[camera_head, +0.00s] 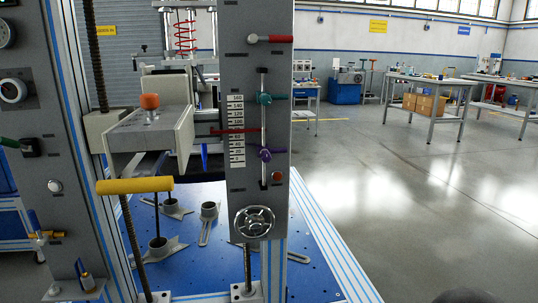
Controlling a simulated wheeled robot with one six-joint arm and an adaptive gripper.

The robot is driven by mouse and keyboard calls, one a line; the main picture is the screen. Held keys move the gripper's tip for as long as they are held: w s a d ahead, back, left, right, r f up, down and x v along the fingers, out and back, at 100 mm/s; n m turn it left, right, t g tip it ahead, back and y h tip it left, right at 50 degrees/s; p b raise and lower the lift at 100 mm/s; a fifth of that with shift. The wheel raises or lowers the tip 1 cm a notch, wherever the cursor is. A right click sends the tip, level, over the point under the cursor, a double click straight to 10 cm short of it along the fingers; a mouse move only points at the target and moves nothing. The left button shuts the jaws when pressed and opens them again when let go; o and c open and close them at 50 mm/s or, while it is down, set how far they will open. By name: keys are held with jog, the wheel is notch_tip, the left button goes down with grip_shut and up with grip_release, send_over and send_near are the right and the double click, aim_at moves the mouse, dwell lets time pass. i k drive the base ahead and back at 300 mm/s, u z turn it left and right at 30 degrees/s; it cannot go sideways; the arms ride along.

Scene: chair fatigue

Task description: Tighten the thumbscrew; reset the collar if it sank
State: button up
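A grey upright panel (232,75) holds a vertical slot with a rod and a numbered white scale (236,130). A teal collar-like piece with a side lever (264,99) sits on the rod near the top of the scale. A purple piece with a small knob (264,154) sits lower on the rod, near the scale's lower labels. A thin red pointer (228,131) crosses the scale between them. I cannot tell which knob is the thumbscrew or whether it is tight. My gripper is not in view.
A red-ended lever (270,39), a red button (277,177) and a handwheel (254,221) are on the same panel. Left of it are an orange knob (149,101) on a grey beam and a yellow bar (135,185). Open floor (400,200) lies right; workbenches (430,84) stand behind.

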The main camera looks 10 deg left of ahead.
aim_at(266, 156)
jog(key=z, duration=1.55)
jog(key=k, duration=1.05)
jog(key=u, duration=1.95)
jog(key=i, duration=0.5)
jog(key=u, duration=0.05)
